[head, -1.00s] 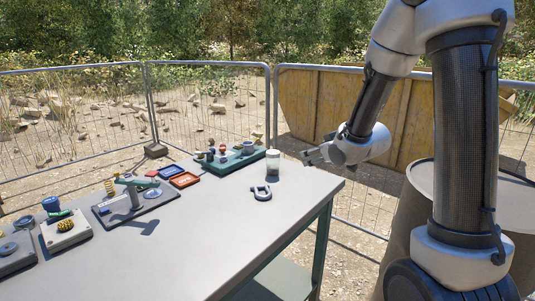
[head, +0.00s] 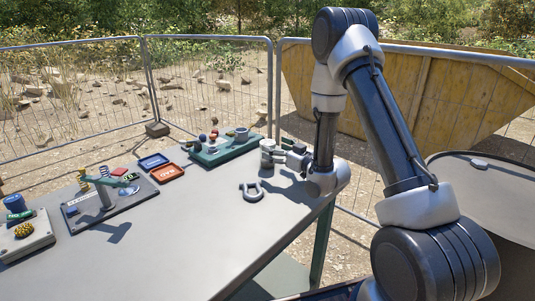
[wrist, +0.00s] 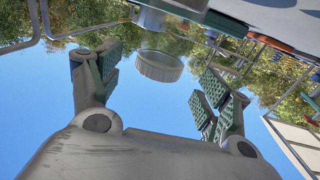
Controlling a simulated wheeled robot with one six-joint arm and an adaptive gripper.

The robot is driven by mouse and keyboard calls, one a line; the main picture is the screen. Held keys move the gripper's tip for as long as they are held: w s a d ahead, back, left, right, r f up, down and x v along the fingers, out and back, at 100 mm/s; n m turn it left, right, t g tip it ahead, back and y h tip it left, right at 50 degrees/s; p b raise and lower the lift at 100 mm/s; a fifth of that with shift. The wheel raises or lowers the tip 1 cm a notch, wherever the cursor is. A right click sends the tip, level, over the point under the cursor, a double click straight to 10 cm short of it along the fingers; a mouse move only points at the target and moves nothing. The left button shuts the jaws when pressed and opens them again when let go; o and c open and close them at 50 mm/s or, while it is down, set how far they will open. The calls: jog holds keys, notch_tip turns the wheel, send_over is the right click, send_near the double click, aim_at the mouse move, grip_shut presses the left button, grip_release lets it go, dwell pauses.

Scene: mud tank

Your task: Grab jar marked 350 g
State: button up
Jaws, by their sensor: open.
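A small jar (head: 267,146) stands at the far right part of the grey table. Its round greyish lid (wrist: 160,66) shows in the wrist view, between and just beyond the fingertips. No 350 g marking is readable. My gripper (head: 283,155) is low over the table, just right of the jar and partly covering it in the head view. In the wrist view, my gripper (wrist: 158,82) is open, with its green ridged pads spread on either side of the lid. I see no clear contact with the jar.
A green tray with small parts (head: 222,149) stands close left of the jar. A grey shackle (head: 251,191) lies nearer on the table. Red (head: 167,173) and blue (head: 153,161) trays lie further left. The table's front middle is clear. A mesh fence (head: 210,85) runs behind.

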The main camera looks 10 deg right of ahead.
jog(key=x, duration=0.4)
jog(key=shift+w+a+r, duration=0.1)
jog(key=shift+w, duration=0.15)
jog(key=c, duration=1.1)
jog(key=shift+c, duration=1.3)
jog(key=shift+r, duration=0.15)
